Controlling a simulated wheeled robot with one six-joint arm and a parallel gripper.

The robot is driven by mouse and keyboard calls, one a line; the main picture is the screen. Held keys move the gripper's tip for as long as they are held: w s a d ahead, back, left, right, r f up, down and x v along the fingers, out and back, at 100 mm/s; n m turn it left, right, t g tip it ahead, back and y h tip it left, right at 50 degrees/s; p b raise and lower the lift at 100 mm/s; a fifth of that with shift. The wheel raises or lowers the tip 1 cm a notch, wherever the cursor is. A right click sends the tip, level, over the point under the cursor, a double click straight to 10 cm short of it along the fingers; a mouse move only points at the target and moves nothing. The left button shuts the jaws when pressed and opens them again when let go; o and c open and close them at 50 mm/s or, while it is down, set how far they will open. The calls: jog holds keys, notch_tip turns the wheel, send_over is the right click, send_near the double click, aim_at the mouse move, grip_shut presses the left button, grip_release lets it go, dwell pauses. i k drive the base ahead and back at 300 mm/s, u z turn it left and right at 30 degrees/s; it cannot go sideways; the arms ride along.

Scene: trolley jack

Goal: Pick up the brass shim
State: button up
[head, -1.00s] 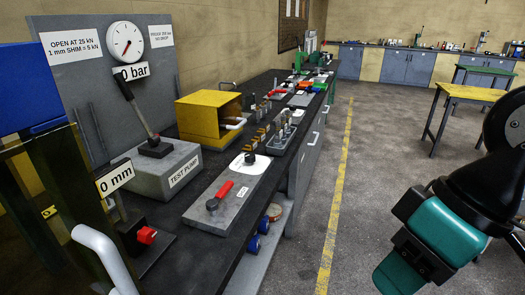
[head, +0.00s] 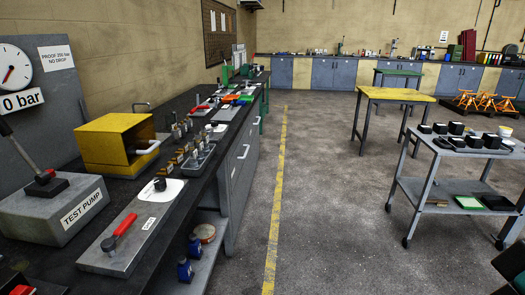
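I cannot single out the brass shim for certain. A row of small brass-coloured pieces (head: 178,162) stands on the dark workbench to the left, between the yellow box and a metal tray; they are too small to tell apart. Another small brass-coloured piece (head: 437,202) lies on the lower shelf of the grey trolley at right. My gripper is not in view; only a dark shape, perhaps part of my arm, shows at the lower right edge.
The workbench (head: 60,255) runs along the left, with a test pump (head: 75,215), a yellow box (head: 105,145) and a plate with a red-handled tool (head: 125,225). The trolley (head: 412,190) and yellow table (head: 385,95) stand right. The floor between is clear.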

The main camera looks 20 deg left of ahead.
aim_at(179, 159)
jog(key=z, duration=0.85)
jog(key=i, duration=3.45)
jog(key=u, duration=3.75)
